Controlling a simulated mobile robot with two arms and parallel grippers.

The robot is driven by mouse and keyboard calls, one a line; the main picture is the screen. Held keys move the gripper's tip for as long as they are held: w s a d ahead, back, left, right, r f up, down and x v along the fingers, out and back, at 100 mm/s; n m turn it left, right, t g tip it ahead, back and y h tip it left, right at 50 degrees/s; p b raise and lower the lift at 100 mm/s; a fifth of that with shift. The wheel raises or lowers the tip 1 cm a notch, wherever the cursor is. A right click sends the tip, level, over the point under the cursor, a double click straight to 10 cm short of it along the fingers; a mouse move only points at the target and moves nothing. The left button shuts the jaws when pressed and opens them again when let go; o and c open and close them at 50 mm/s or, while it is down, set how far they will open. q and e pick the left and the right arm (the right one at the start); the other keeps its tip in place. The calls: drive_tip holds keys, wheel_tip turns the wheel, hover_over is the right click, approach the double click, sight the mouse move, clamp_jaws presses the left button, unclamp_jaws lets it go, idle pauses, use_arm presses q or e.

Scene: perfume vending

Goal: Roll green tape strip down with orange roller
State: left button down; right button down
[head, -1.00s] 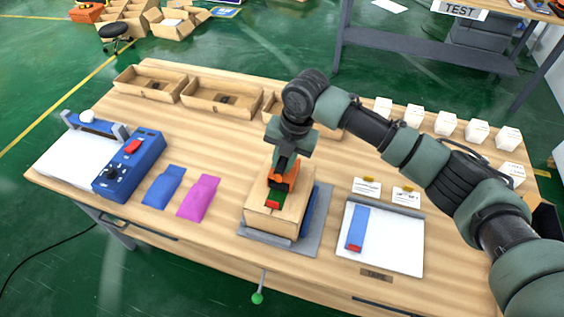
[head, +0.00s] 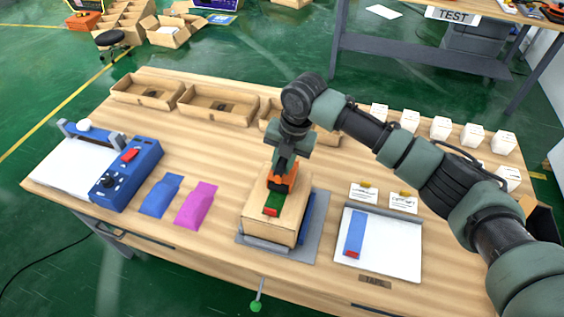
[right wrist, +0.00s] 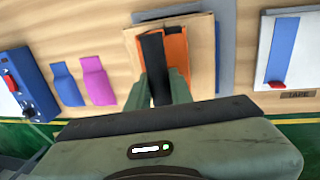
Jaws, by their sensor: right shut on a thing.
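My right gripper (head: 284,170) is shut on the orange roller (head: 282,183) and holds it at the top of a cardboard box (head: 263,232). The roller also shows in the right wrist view (right wrist: 176,50), between the fingers (right wrist: 160,85). The green tape strip (head: 274,202) lies on the box top, with a red end (head: 270,212) toward the front edge. The roller and gripper hide the strip's far part. I cannot tell whether the roller touches the strip. My left gripper is not in view.
The box stands on a grey mat (head: 313,232). To its right is a white board (head: 393,245) with a blue strip (head: 355,232). To its left are pink (head: 195,205) and blue (head: 161,196) pouches and a blue control box (head: 128,172). Open trays (head: 215,106) stand behind.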

sight(278, 175)
drive_tip(key=shift+s+a+p, duration=0.1)
drive_tip(key=shift+s+p, duration=0.25)
drive_tip(key=shift+s, duration=0.15)
drive_tip(key=shift+s+a+p, duration=0.2)
drive_tip(key=shift+s+p, duration=0.35)
drive_tip(key=shift+s, duration=0.1)
drive_tip(key=shift+s+a+p, duration=0.15)
drive_tip(key=shift+s+p, duration=0.25)
drive_tip(key=shift+p, duration=0.15)
drive_tip(key=shift+s+a+p, duration=0.15)
drive_tip(key=shift+s+p, duration=0.35)
drive_tip(key=shift+w, duration=0.1)
